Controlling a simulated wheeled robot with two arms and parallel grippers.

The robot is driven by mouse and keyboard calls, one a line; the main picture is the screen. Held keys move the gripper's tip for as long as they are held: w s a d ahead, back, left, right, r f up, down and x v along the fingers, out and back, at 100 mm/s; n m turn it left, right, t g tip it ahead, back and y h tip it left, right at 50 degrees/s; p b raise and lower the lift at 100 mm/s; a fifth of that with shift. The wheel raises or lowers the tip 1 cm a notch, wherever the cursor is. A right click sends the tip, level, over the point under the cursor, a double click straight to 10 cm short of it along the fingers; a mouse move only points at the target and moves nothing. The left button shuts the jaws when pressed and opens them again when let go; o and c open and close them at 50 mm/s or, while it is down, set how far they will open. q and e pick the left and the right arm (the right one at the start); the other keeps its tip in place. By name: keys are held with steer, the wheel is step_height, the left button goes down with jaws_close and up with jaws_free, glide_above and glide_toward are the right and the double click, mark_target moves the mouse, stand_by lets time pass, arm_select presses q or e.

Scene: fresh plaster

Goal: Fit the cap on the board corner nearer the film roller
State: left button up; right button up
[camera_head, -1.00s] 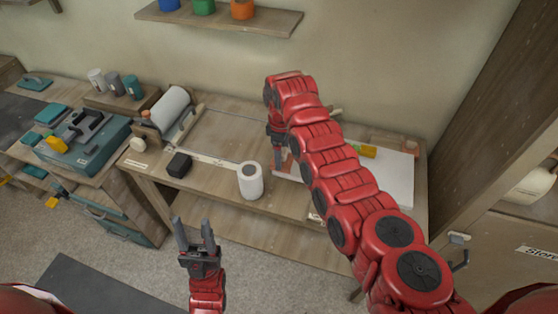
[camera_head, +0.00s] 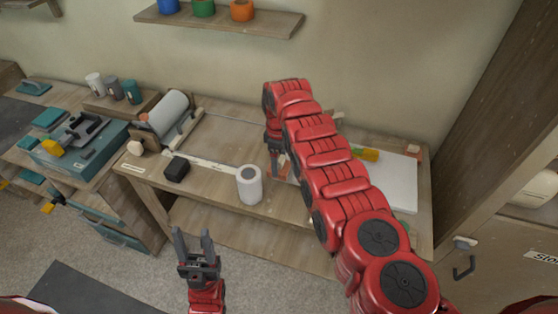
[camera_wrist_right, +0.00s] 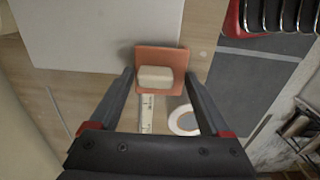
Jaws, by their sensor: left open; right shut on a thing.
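The cap is a terracotta-orange square piece with a cream block on it (camera_wrist_right: 173,54), between the fingertips of my right gripper (camera_wrist_right: 160,78) in the right wrist view. My right gripper is shut on it. In that view the cap overlaps the corner region of the white board (camera_wrist_right: 90,35); I cannot tell whether it touches. In the head view the board (camera_head: 400,180) lies on the bench at right, partly hidden by my right arm. The film roller (camera_head: 168,112) stands on the bench at left. My left gripper (camera_head: 193,238) is open and empty in front of the bench.
An upright white roll (camera_head: 249,186) stands just left of my right gripper and shows as a ring in the wrist view (camera_wrist_right: 184,120). A black block (camera_head: 176,168) and a white strip (camera_head: 215,165) lie further left. A yellow item (camera_head: 369,155) is at the board's back.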

steer(key=shift+f+b, duration=0.6)
steer(key=shift+f, duration=0.05)
steer(key=o, duration=1.4)
steer(key=shift+r, duration=0.1)
steer(key=shift+o, duration=0.2)
steer(key=shift+r, duration=0.1)
